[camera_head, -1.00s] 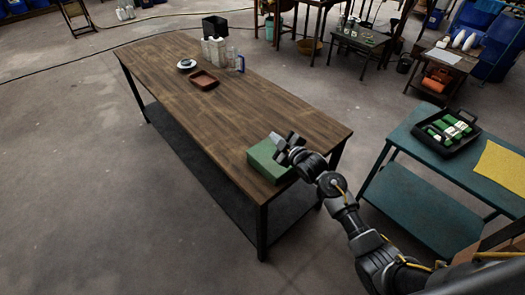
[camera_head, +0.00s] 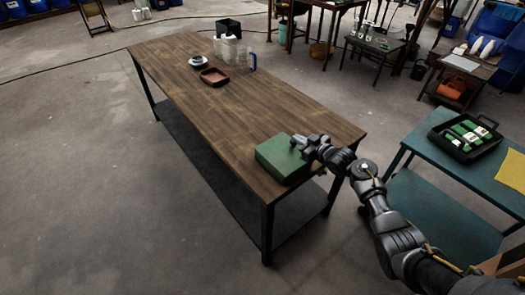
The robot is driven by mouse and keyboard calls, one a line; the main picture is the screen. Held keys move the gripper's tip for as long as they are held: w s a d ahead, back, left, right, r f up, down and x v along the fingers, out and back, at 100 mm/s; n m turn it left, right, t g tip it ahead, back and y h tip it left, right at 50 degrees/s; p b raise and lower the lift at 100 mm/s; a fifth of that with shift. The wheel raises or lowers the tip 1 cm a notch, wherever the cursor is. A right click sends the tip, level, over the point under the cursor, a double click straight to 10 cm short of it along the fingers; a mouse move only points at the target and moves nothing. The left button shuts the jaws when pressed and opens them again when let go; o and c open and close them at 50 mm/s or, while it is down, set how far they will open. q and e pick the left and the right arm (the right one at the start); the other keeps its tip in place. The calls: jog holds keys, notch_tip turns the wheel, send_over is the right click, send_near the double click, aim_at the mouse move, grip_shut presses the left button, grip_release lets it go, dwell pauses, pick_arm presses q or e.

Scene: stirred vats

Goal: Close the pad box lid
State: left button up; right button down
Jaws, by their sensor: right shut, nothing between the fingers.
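The green pad box (camera_head: 279,160) sits near the right front end of the long wooden table. Its top looks flat and level, with the lid appearing down; whether it is fully closed is too small to tell. My right gripper (camera_head: 296,144) is shut and empty at the right back part of the box top. It looks to be at or just above the lid; I cannot tell whether it touches. It hides that corner of the box. My left gripper is not in view.
The wooden table (camera_head: 215,110) is mostly clear. At its far end are a brown tray (camera_head: 214,77), a round dish (camera_head: 198,61), white containers (camera_head: 229,50) and a dark bin (camera_head: 228,27). A teal table (camera_head: 440,160) at right holds a black tray (camera_head: 441,138) with green-and-white items.

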jog(key=shift+f, duration=0.25)
jog(key=shift+r, duration=0.1)
dwell(0.5)
jog(key=r+p, duration=0.1)
jog(key=s+d+r+p, duration=0.1)
jog(key=r+p, duration=0.1)
jog(key=r, duration=0.1)
jog(key=shift+s+d, duration=0.15)
jog(key=shift+s, duration=0.15)
jog(key=v, duration=0.8)
jog(key=shift+r+b, duration=0.15)
jog(key=shift+b, duration=0.2)
jog(key=shift+w+d, duration=0.1)
jog(key=shift+w, duration=0.1)
